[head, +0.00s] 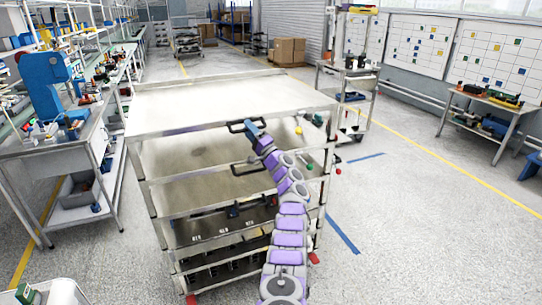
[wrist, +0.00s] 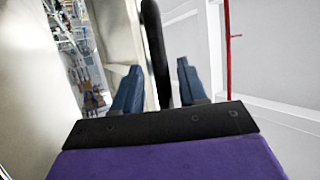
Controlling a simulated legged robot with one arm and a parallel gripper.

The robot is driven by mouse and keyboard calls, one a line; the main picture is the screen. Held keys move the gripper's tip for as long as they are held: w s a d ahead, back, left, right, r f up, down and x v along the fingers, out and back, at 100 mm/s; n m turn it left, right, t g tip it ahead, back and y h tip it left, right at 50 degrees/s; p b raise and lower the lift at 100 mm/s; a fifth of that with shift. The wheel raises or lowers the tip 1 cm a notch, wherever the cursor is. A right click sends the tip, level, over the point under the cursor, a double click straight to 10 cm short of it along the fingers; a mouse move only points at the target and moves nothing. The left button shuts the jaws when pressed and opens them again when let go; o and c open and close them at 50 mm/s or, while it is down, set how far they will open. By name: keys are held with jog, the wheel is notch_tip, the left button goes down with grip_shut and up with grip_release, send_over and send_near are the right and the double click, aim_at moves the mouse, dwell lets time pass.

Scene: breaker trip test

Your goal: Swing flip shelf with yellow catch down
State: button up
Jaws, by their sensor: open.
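A metal rack (head: 150,180) with several shelves stands in the middle of the head view. The flip shelf (head: 220,100) appears to be its flat, raised top panel. A black handle (head: 236,126) projects from the front edge below the top panel. My gripper (head: 249,127) is at this handle. In the wrist view, my gripper (wrist: 158,64) is open, with the black handle bar (wrist: 155,35) between its two blue fingers. I cannot tell whether they touch.
A second black handle (head: 246,171) is lower on the rack. A green knob (head: 309,167) and a red knob (head: 338,171) are at its right side. A workbench (head: 60,145) stands to the left.

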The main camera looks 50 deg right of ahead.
jog(key=p+v, duration=0.2)
jog(key=v, duration=1.5)
jog(key=shift+d+f, duration=0.2)
jog(key=shift+f, duration=0.15)
jog(key=shift+w, duration=0.1)
dwell(0.9)
